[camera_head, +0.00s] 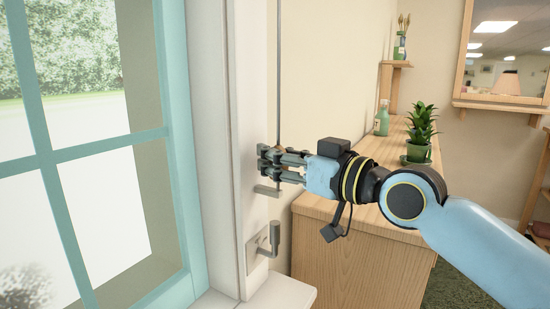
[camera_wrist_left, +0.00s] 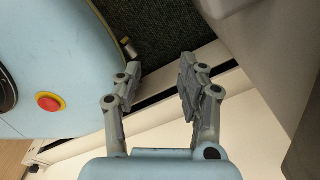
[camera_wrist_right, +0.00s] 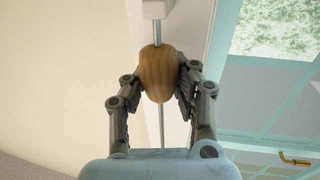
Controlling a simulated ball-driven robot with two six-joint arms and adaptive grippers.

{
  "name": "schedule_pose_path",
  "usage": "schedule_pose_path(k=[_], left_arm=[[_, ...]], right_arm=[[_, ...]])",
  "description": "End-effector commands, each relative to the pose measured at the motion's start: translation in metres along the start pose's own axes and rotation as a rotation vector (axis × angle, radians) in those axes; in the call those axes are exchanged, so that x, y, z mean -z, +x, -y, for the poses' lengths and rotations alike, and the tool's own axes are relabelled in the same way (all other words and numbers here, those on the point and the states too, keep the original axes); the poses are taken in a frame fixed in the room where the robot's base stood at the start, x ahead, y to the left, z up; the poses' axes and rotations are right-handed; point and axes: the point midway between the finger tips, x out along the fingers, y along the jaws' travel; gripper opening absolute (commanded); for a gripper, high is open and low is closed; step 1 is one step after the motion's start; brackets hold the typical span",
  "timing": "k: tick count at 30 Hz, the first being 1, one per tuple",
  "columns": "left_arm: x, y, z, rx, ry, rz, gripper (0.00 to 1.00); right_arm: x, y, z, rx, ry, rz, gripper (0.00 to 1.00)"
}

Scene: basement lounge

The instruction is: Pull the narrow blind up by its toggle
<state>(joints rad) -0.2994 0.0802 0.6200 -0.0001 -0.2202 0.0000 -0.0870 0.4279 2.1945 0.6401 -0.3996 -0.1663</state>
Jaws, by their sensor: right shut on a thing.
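A brown wooden toggle (camera_wrist_right: 158,72) hangs on a thin cord in the right wrist view. My right gripper (camera_wrist_right: 160,80) is shut on it, with a finger on each side. In the head view my right gripper (camera_head: 268,160) is at the cord (camera_head: 278,80) beside the white window frame, and its fingers hide the toggle. My left gripper (camera_wrist_left: 158,80) is open and empty in the left wrist view, and it is outside the head view. I cannot make out the narrow blind itself.
The teal window (camera_head: 100,147) is at the left. A grey hook (camera_head: 272,240) sits on the frame below my right gripper. A wooden cabinet (camera_head: 350,255) stands below my right forearm, with a potted plant (camera_head: 418,130) and green bottle (camera_head: 382,118) on top.

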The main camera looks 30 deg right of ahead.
Motion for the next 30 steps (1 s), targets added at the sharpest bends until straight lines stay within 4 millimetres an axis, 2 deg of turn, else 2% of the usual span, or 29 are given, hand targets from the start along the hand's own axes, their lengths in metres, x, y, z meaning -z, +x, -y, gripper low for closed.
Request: schedule_pose_path(k=[1, 5, 6, 12, 23, 26, 30], left_arm=[[0.000, 0.001, 0.000, 0.000, 0.000, 0.000, 0.40], [0.000, 0.001, 0.000, 0.000, 0.000, 0.000, 0.40], [0.000, 0.001, 0.000, 0.000, 0.000, 0.000, 0.40], [-0.001, 0.001, 0.000, 0.000, 0.000, 0.001, 0.40], [-0.002, 0.000, 0.001, 0.001, 0.000, 0.002, 0.40], [-0.001, 0.000, 0.001, 0.001, 0.000, 0.001, 0.40], [-0.001, 0.000, 0.000, 0.000, 0.000, 0.001, 0.40]], right_arm=[[-0.009, -0.002, 0.000, 0.000, 0.005, 0.023, 0.00], [-0.010, -0.002, 0.000, -0.001, 0.005, 0.025, 0.00], [-0.010, -0.001, 0.000, -0.001, 0.005, 0.026, 0.28], [-0.007, -0.001, 0.000, -0.001, 0.004, 0.019, 0.54], [0.002, 0.000, 0.000, 0.001, 0.000, 0.012, 0.55], [0.017, 0.000, 0.000, 0.002, -0.002, 0.010, 0.55], [0.047, 0.000, 0.000, 0.001, -0.004, 0.009, 0.55]])
